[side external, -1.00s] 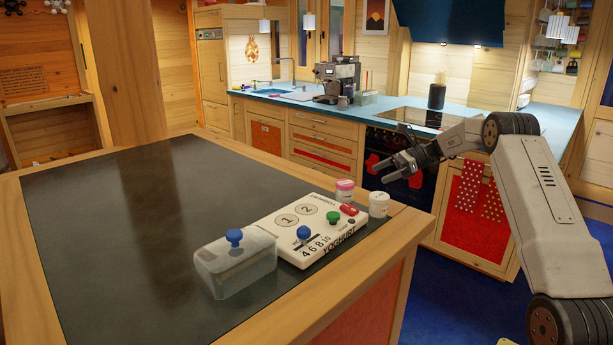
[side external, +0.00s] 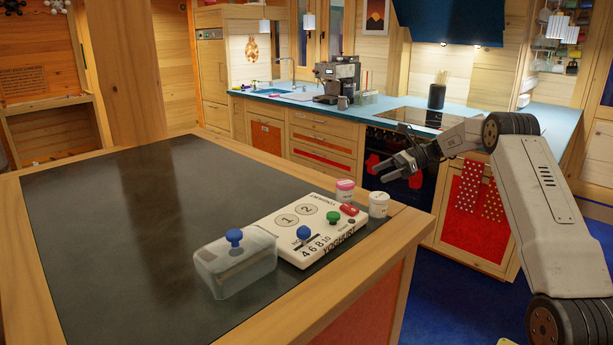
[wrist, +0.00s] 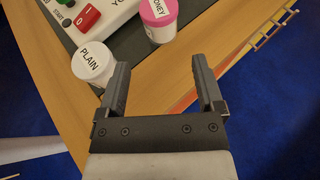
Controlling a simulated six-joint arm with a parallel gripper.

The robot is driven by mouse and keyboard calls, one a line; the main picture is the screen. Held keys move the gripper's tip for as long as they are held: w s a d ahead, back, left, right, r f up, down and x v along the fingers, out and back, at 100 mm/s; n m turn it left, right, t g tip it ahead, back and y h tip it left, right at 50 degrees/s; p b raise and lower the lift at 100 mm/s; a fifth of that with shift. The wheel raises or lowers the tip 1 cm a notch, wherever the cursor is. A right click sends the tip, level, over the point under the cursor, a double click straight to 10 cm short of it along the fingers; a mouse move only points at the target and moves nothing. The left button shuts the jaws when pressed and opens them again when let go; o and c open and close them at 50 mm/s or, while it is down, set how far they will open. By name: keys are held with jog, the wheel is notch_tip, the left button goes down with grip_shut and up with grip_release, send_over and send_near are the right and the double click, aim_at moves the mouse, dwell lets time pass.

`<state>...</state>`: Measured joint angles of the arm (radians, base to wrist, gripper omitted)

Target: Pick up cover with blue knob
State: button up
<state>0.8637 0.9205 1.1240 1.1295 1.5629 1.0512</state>
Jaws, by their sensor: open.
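The clear cover with a blue knob (side external: 236,260) sits on the dark table top, at the left end of the white yoghurt machine (side external: 306,228). Its round blue knob (side external: 234,236) stands upright on top. The cover is outside the wrist view. My gripper (side external: 381,173) is raised beyond the right corner of the table, well to the right of the cover. In the wrist view its two fingers (wrist: 164,86) are spread apart with nothing between them.
A white jar marked PLAIN (wrist: 92,63) and a pink-lidded jar (wrist: 158,18) stand by the machine's right end. The machine has another blue knob, a green knob (side external: 333,217) and a red switch (side external: 349,209). The dark table top (side external: 120,220) left of the cover is clear.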

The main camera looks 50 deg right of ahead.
jog(key=shift+a, duration=0.1)
jog(key=w+a+g, duration=0.1)
jog(key=a, duration=0.2)
jog(key=w+a+r+n+g, duration=0.1)
jog(key=a, duration=0.2)
jog(key=w+a+g, duration=0.1)
jog(key=w+a, duration=0.1)
jog(key=a, duration=0.1)
jog(key=shift+a+r+n, duration=0.15)
jog(key=shift+r+n, duration=0.15)
jog(key=a+g, duration=0.1)
jog(key=a, duration=0.2)
jog(key=w+a+r+n+g+h, duration=0.1)
jog(key=a, duration=0.3)
jog(key=w+a+r, duration=0.1)
jog(key=a, duration=0.2)
jog(key=shift+a+n+g, duration=0.3)
jog(key=shift+n+g, duration=0.1)
jog(key=a+r+n+g+h, duration=0.2)
jog(key=a+r+h, duration=0.1)
jog(key=a, duration=1)
jog(key=n+h, duration=0.2)
send_near(235, 232)
jog(key=x, duration=0.2)
jog(key=shift+x, duration=1.25)
jog(key=shift+w+a, duration=0.1)
jog(key=shift+w, duration=0.05)
jog(key=shift+x, duration=2.55)
